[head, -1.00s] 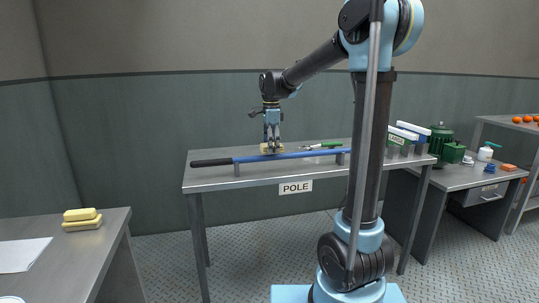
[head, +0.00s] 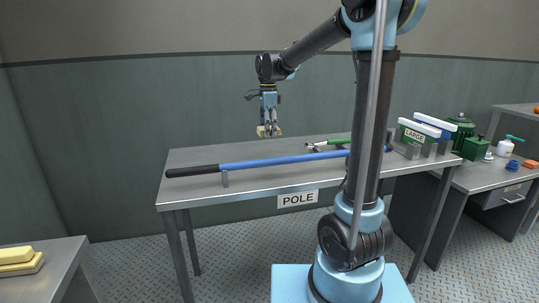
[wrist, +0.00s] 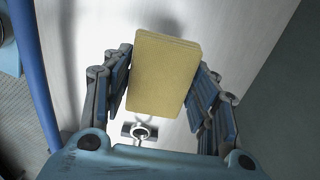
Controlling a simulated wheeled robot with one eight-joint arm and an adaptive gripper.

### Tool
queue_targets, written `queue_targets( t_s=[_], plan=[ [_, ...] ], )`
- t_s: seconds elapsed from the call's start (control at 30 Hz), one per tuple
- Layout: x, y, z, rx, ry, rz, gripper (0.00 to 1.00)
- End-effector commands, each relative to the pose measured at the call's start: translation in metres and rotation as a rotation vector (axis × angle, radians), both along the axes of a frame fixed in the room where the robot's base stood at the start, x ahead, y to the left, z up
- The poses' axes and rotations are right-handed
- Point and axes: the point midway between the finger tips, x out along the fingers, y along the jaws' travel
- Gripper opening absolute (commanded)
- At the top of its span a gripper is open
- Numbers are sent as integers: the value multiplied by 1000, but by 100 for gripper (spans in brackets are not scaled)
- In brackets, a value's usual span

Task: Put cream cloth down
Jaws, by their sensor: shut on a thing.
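The cream cloth (wrist: 165,72), a folded tan-cream block, sits between the two blue fingers of my gripper in the wrist view. In the head view my gripper (head: 269,127) points down and is shut on the cloth (head: 266,133). It holds the cloth above the far side of the grey table (head: 190,197) labelled POLE, behind the blue pole. The cloth's lower face is hidden.
The blue pole (head: 255,163) with a black grip lies along the table on small supports. A green-handled tool (head: 328,143) lies behind it. Yellow blocks (head: 18,261) lie on the left table. The POLE table's back left is clear.

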Motion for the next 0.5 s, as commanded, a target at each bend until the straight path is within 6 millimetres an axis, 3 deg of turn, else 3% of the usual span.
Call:
queue_targets(
  t_s=[0.3,0.5],
  plan=[
    [1,-4,-47,0,0,-6,28],
    [2,-7,-61,0,0,-9,28]
  ],
)
